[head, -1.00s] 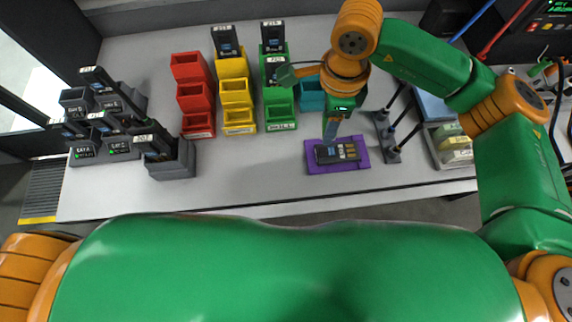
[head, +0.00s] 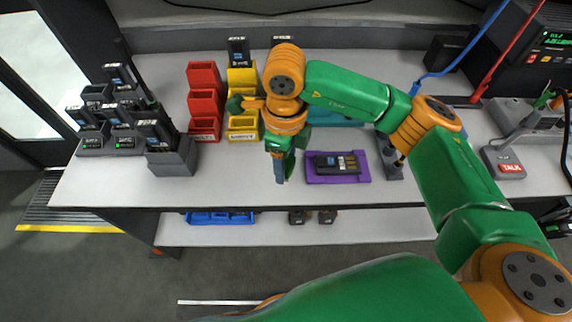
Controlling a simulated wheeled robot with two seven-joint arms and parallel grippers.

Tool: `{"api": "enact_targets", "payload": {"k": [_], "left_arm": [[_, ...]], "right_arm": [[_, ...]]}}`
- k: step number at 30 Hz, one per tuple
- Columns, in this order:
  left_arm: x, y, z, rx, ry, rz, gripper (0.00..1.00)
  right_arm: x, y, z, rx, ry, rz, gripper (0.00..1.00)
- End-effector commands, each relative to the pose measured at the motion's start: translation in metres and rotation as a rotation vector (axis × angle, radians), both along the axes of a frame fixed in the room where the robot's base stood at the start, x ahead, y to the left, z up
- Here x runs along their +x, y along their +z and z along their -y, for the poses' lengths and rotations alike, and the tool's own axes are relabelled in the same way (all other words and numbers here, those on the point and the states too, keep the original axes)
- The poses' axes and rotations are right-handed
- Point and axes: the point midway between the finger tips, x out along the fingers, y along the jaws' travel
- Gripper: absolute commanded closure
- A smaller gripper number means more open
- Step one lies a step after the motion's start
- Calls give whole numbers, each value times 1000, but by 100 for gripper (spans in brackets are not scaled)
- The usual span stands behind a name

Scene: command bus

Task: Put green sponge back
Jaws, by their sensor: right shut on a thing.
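My right gripper (head: 279,172) points down over the grey bench (head: 235,182), just left of the purple mat (head: 360,168). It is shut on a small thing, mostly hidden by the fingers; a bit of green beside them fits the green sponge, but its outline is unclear. A black battery-like device (head: 336,163) lies on the purple mat, apart from the gripper. The tray with colored pads, seen earlier at the right, is hidden behind my right arm. My left gripper is not in view.
Red bins (head: 205,103) and yellow bins (head: 243,127) stand behind and left of the gripper. Black devices sit in grey holders (head: 172,158) at left. A dark stand (head: 392,167) is right of the mat. A TALK unit (head: 504,162) is at far right. The bench front left of center is clear.

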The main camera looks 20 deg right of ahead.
Motion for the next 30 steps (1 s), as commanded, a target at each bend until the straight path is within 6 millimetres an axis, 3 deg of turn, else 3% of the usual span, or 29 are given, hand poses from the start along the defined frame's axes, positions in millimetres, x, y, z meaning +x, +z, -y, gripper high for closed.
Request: {"api": "enact_targets", "payload": {"k": [7, 12, 23, 24, 27, 30], "left_arm": [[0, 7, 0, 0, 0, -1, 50], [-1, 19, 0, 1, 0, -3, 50], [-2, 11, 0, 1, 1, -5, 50], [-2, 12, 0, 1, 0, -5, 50], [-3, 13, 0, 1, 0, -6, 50], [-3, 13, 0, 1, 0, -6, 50]], "right_arm": [[25, -35, 14, -1, -2, -1, 88], [24, -61, 13, 1, 2, -1, 88], [25, -70, 13, 2, 2, 3, 88], [25, -69, 13, 2, 2, 3, 38], [25, -68, 13, 2, 2, 3, 14], [25, -68, 13, 1, 2, 2, 14]]}}
